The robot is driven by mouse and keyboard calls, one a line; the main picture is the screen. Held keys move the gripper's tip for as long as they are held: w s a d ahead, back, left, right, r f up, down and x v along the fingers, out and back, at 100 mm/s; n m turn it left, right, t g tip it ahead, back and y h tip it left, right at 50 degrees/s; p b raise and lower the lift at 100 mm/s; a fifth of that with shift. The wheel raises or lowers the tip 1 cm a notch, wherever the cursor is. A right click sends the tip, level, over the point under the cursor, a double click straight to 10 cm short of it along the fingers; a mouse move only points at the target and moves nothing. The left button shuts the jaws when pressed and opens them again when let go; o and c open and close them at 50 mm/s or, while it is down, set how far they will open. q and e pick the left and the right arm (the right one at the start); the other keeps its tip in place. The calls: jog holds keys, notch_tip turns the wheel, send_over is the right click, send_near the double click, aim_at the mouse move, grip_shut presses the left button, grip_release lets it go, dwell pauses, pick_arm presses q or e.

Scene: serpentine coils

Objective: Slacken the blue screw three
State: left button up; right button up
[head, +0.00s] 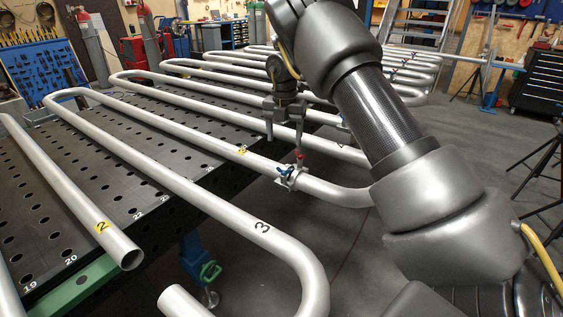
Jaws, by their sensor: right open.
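A small metal clamp (289,181) sits around a grey pipe near the middle of the head view. A blue screw (283,172) is on its left side, and a red part (299,156) stands on its upper side. No number is readable on the screw. My right gripper (285,141) is above the clamp, with its fingers apart, pointing down. Its right finger is close to the red part; I cannot tell whether they touch. The gripper appears empty. My left gripper is not in view.
Long serpentine pipes (190,188) lie across a black perforated table (58,225). One bend, marked 3, reaches past the table edge at the front. Another pipe (70,190), marked 2, ends open at left. Floor (455,135) is clear at right; a tripod stands at far right.

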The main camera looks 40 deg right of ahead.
aim_at(283, 171)
notch_tip(283, 171, down, 3)
jog(key=shift+w+f, duration=0.1)
notch_tip(283, 171, down, 6)
jog(key=shift+r+p, duration=0.2)
jog(key=shift+p, duration=0.35)
jog(key=shift+w+f, duration=0.1)
jog(key=shift+f, duration=0.7)
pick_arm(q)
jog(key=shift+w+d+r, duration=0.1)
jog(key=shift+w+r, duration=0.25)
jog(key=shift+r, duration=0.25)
pick_arm(e)
jog(key=c, duration=1)
